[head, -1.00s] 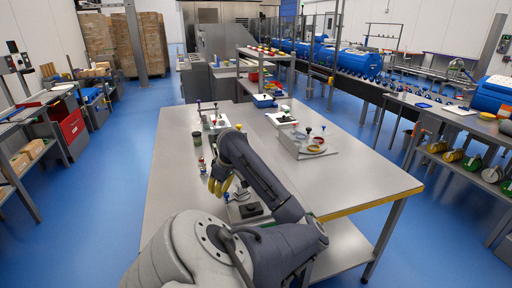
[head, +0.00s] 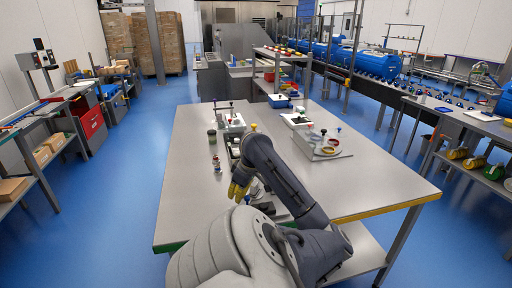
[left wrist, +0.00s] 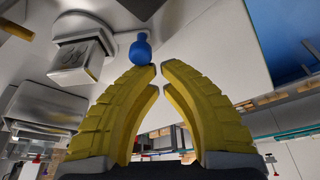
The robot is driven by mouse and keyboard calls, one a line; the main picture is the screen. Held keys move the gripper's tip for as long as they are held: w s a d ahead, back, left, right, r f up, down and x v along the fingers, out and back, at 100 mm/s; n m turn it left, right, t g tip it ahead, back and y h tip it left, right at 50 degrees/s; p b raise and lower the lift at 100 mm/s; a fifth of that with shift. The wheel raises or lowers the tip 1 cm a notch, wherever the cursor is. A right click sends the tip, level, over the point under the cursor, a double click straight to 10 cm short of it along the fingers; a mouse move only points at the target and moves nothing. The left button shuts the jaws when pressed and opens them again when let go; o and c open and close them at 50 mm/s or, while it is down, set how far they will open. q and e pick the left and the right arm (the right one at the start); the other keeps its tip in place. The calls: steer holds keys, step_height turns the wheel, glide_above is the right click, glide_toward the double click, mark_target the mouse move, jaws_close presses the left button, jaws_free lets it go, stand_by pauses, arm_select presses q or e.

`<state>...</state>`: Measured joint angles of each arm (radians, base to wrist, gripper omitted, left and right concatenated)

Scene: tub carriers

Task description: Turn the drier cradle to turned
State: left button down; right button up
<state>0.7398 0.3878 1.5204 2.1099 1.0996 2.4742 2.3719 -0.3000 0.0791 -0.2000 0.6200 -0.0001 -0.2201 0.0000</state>
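My left gripper (head: 238,190) is low over the near part of the steel table, and its yellow fingers point down. In the left wrist view its fingertips (left wrist: 160,68) nearly meet, with a narrow empty gap. A blue knob (left wrist: 140,48) shows just beyond the tips, beside one of them; I cannot tell if they touch. A pale block on a rounded base (left wrist: 78,62) and a grey box (left wrist: 45,105) show beside it. Which part is the drier cradle is unclear; my arm hides much of the fixture with a black part (head: 265,208). My right gripper is not in view.
On the steel table (head: 190,205), a dark green-grey jar (head: 212,136) and a small red-and-white item (head: 216,163) stand left of my arm. A grey fixture with round coloured parts (head: 322,146) stands to the right. The table's left front is clear.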

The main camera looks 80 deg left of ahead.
arm_select(q)
steer(key=shift+w+d, duration=1)
steer(key=shift+d, duration=0.1)
steer(key=shift+w+d, duration=0.45)
steer(key=shift+w, duration=0.5)
steer(key=shift+w+d, duration=0.2)
steer(key=shift+w, duration=0.3)
steer(key=shift+s, duration=0.1)
